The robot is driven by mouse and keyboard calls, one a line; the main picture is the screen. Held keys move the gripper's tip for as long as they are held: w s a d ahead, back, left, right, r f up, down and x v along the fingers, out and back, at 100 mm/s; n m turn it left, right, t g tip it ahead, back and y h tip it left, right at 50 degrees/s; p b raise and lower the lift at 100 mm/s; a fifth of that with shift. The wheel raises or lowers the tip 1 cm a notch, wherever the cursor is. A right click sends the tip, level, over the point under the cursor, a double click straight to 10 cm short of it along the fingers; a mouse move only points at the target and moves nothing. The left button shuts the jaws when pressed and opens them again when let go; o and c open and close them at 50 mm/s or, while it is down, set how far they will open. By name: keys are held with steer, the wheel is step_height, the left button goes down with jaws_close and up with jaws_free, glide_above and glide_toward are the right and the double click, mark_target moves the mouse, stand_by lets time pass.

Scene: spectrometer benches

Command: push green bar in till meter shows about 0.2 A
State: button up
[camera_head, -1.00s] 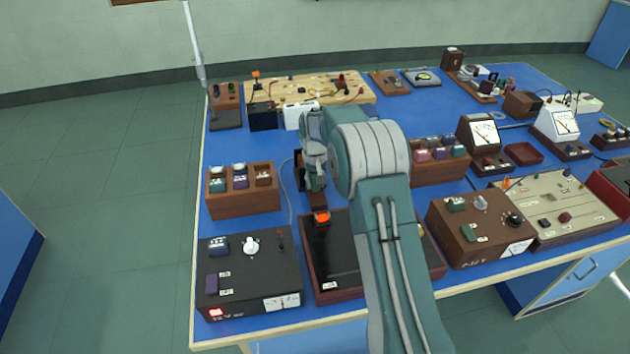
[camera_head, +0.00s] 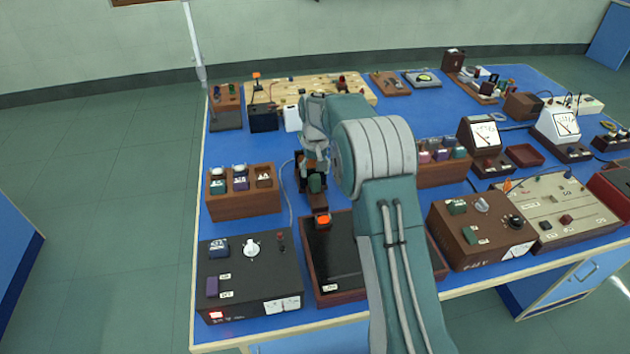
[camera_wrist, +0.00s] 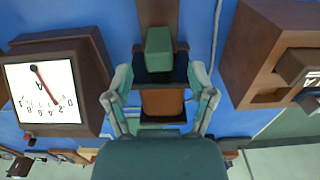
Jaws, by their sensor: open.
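The green bar (camera_wrist: 158,50) sits in a dark slot on a narrow brown wooden base, with an orange-brown part beside it; the green bar also shows in the head view (camera_head: 315,183). My gripper (camera_wrist: 161,78) is open, its fingers spread to either side of the slotted part, holding nothing I can see. In the head view my gripper (camera_head: 317,155) is just behind the green bar; contact cannot be told. The wooden-cased meter (camera_wrist: 42,90) marked A is at left in the wrist view, upside down, its red needle toward the low end near 0; my arm likely hides it in the head view.
A brown slotted box (camera_head: 242,205) stands left of the bar, and a black control box (camera_head: 250,278) with a lit red switch at front left. A black-topped tray (camera_head: 332,250) lies in front. A wooden board (camera_head: 310,90) is behind. A thin cable runs beside the base.

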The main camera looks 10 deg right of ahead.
step_height(320, 180, up, 7)
steer(key=shift+r, duration=0.1)
stand_by(0.5)
steer(key=s+r+t, duration=0.3)
steer(key=s+r, duration=1.2)
steer(key=s, duration=0.3)
steer(key=s+f+t, duration=0.1)
steer(key=s+f, duration=0.1)
steer(key=s, duration=0.8)
steer(key=s+f+t, duration=0.1)
steer(key=s, duration=1)
steer(key=shift+s+f+t, duration=0.2)
steer(key=shift+f+t, duration=0.1)
steer(key=shift+f, duration=0.05)
stand_by(0.3)
